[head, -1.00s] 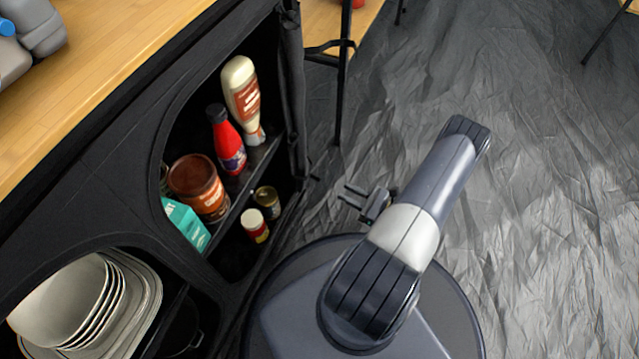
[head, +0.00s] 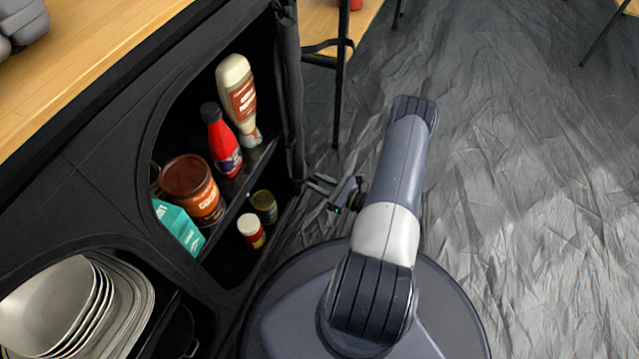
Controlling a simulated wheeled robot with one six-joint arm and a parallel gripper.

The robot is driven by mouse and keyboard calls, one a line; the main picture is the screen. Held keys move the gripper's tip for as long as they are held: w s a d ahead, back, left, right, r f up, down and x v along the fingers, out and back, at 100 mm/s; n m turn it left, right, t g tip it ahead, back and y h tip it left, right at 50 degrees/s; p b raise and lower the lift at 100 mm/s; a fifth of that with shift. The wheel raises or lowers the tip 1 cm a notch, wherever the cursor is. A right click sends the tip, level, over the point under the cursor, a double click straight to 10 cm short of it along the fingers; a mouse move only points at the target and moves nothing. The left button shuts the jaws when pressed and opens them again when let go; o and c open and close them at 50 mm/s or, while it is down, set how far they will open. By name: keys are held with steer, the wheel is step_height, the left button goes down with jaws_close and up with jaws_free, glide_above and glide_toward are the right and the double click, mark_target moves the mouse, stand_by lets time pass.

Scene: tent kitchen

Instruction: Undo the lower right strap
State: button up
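The black fabric cabinet has its right-hand opening unzipped or rolled back, with a dark rolled flap (head: 290,90) hanging along its right edge. My gripper (head: 312,185) is at the lower end of this edge, its fingertips pointing left at the cabinet's corner. The fingers are small and dark here, and I cannot tell whether they are apart or closed. The lower right strap is not clearly distinguishable; the spot at the fingertips is dark and partly covered by my gripper.
The shelves hold a white-capped sauce bottle (head: 238,98), a red bottle (head: 221,140), a brown tub (head: 193,188), a teal carton (head: 178,228) and small jars (head: 251,230). Plates (head: 75,300) sit lower left. A black table leg (head: 341,95) stands behind my gripper. The crumpled grey floor (head: 530,200) is open at right.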

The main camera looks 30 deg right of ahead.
jaws_close()
stand_by(0.6)
